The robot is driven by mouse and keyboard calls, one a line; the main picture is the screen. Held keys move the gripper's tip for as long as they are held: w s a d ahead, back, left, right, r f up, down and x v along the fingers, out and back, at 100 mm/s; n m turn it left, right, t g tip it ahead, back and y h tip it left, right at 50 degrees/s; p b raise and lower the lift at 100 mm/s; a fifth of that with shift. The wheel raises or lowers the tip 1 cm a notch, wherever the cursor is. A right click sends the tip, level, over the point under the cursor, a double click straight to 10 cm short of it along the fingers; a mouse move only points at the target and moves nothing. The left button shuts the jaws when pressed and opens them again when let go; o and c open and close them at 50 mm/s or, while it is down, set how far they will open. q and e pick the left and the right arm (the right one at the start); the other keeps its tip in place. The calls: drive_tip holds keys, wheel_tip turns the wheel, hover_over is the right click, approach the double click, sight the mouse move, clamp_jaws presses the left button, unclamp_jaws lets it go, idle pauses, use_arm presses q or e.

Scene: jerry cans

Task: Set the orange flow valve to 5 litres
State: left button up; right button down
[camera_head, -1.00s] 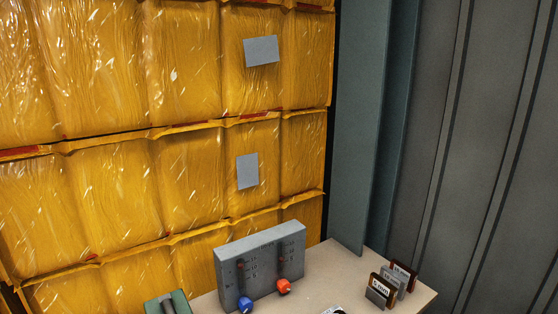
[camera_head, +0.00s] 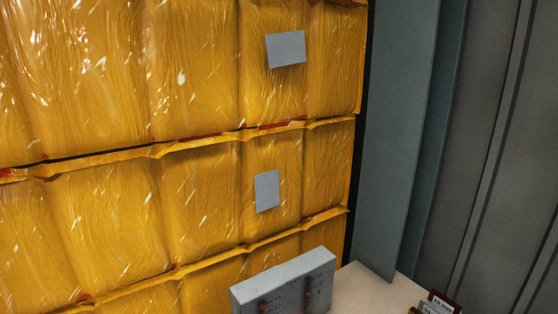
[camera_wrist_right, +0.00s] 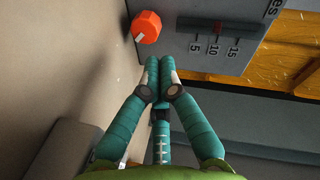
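The orange flow valve (camera_wrist_right: 146,27) is a faceted knob with a pale mark, at the top of the right wrist view. It sits on a grey panel (camera_wrist_right: 180,40), whose scale reads 5, 10 and 15. A dark slot with a reddish indicator (camera_wrist_right: 218,28) runs beside these numbers, with the reddish part near 10. My right gripper (camera_wrist_right: 159,64) has its teal fingers together, just below the knob in the picture and apart from it. My left gripper is not visible.
Yellow wrapped stacks (camera_head: 110,220) fill the wall behind the panel. A pale tabletop (camera_head: 370,290) shows right of the panel. Labelled blocks (camera_head: 437,303) stand at the bottom right. A grey metal wall (camera_head: 400,150) rises on the right.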

drive_tip(key=shift+w+a, duration=0.3)
drive_tip(key=shift+w, duration=0.1)
drive_tip(key=w+a, duration=0.1)
drive_tip(key=w, duration=0.1)
drive_tip(key=w+a, duration=0.1)
drive_tip(key=w, duration=0.1)
drive_tip(key=shift+a+b, duration=0.35)
drive_tip(key=shift+b, duration=0.05)
drive_tip(key=shift+w+a, duration=0.2)
drive_tip(key=shift+w, duration=0.15)
use_arm(q)
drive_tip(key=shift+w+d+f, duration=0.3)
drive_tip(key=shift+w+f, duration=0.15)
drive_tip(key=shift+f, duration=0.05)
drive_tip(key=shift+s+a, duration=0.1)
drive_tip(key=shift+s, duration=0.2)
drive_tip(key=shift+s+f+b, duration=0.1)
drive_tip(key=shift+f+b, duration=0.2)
drive_tip(key=shift+b, duration=0.05)
use_arm(e)
drive_tip(key=shift+s+f, duration=0.1)
drive_tip(key=shift+f, duration=0.2)
